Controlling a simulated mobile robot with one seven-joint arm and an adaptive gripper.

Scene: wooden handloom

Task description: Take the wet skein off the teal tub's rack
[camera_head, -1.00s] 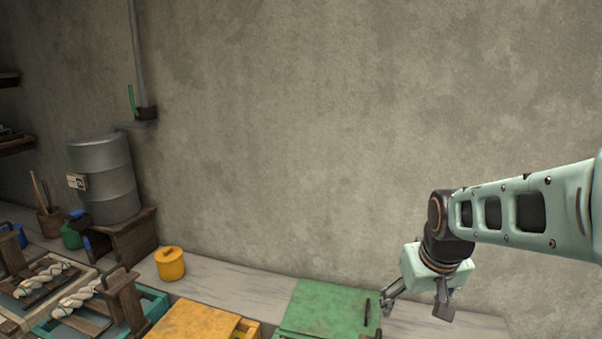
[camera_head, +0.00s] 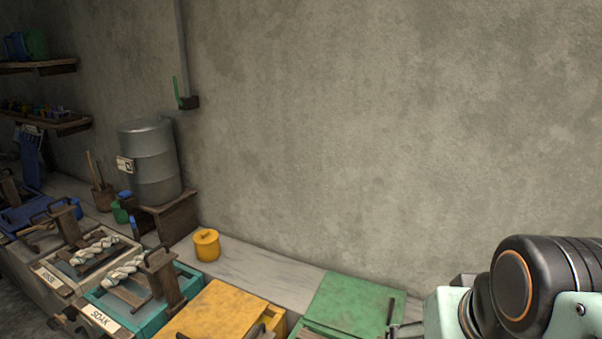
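The teal tub (camera_head: 189,292) stands at the lower left of the head view, with a label reading "SOAK" on its front. A dark wooden rack (camera_head: 164,280) sits on it. A pale twisted skein (camera_head: 124,269) lies across the rack. My gripper (camera_head: 405,330) shows only in part at the lower right, near the green lid, well to the right of the teal tub. Its fingers are mostly cut off by the frame edge, so I cannot tell whether it is open.
A cream tub (camera_head: 52,279) with another skein (camera_head: 94,250) stands left of the teal one. A yellow lid (camera_head: 215,318) and a green lid (camera_head: 352,301) lie to the right. A yellow pot (camera_head: 206,245) and a metal barrel (camera_head: 150,160) stand behind.

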